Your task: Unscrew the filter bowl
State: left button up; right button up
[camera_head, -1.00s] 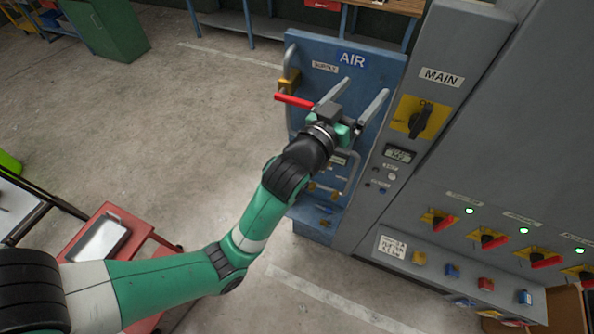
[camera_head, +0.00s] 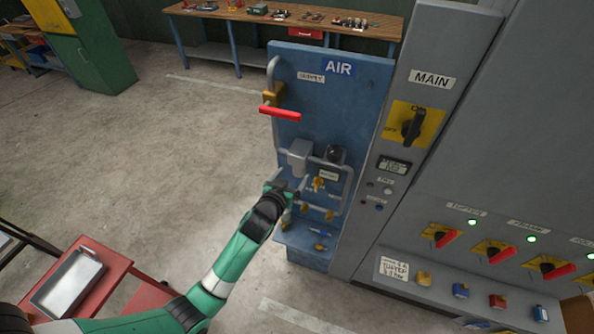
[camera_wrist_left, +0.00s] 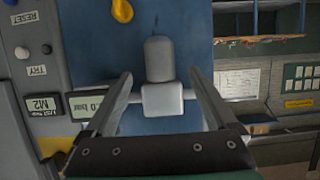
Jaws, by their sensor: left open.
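The air panel (camera_head: 350,100) is an upright blue board with grey piping. A light grey filter head block (camera_head: 299,155) sits on the pipe at the panel's left; its bowl is mostly hidden there by my left gripper (camera_head: 291,177). In the left wrist view the block (camera_wrist_left: 162,100) shows with the rounded grey filter bowl (camera_wrist_left: 159,60) attached, picture seemingly inverted. My left gripper (camera_wrist_left: 160,78) is open, one finger on each side of block and bowl, with visible gaps. It looks empty; contact is not seen. My right gripper is not in view.
A red-handled valve (camera_head: 280,113) sticks out above the filter. A dark round part (camera_head: 334,154) and yellow valve (camera_head: 318,184) are close to its right. The grey main cabinet (camera_head: 400,160) adjoins the panel. A red cart (camera_head: 105,285) stands lower left; floor between is clear.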

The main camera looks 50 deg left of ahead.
aim_at(297, 170)
pick_arm(q)
jog(key=b+x, duration=0.1)
jog(key=x, duration=0.6)
grip_shut()
grip_release()
jog(key=shift+c, duration=0.9)
